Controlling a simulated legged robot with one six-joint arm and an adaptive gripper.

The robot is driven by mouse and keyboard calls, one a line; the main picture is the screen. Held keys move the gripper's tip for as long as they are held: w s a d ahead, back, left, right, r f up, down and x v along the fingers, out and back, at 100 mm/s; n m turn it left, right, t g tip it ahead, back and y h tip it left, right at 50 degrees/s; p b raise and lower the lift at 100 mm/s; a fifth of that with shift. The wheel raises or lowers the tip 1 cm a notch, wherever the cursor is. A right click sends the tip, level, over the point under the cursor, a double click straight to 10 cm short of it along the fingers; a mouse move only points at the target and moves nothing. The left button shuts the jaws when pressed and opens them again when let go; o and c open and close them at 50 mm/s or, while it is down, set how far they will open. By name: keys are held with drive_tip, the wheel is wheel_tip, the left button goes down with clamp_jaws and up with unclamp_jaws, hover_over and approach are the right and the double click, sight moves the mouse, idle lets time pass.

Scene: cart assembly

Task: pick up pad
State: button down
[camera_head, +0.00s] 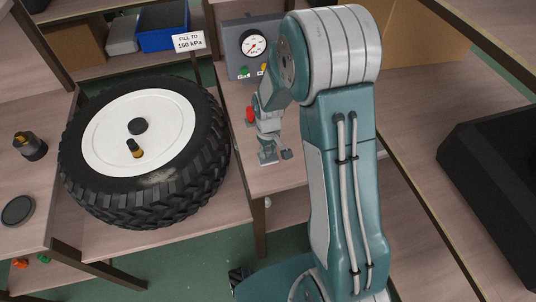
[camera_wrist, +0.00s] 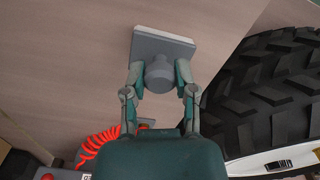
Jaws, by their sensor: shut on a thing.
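The pad is a grey square plate (camera_wrist: 166,47) with a pale edge and a round grey knob (camera_wrist: 158,78), at the top middle of the wrist view. My gripper (camera_wrist: 159,73) has a finger on each side of the knob and is shut on it. The pad is over or on the bare wooden surface; I cannot tell if it touches. In the head view my gripper (camera_head: 268,152) is low over the narrow wooden top right of the wheel, and the pad is hard to make out there.
A large black tyre with a white hub (camera_head: 105,140) lies left of my gripper. A pressure gauge box (camera_head: 236,62) stands behind it. A red coiled hose (camera_wrist: 98,138) is close by in the wrist view. A dark cylinder (camera_head: 30,146) and dark disc (camera_head: 17,210) are at far left.

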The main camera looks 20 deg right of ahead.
sight(269, 150)
drive_tip(key=shift+d+r, duration=0.1)
drive_tip(key=shift+r, duration=0.05)
drive_tip(key=r, duration=0.3)
drive_tip(key=shift+s+r, duration=0.25)
drive_tip(key=s+a+r, duration=0.3)
drive_tip(key=s+r, duration=0.6)
drive_tip(key=s, duration=0.4)
drive_tip(key=shift+a, duration=0.25)
drive_tip(key=shift+r, duration=0.1)
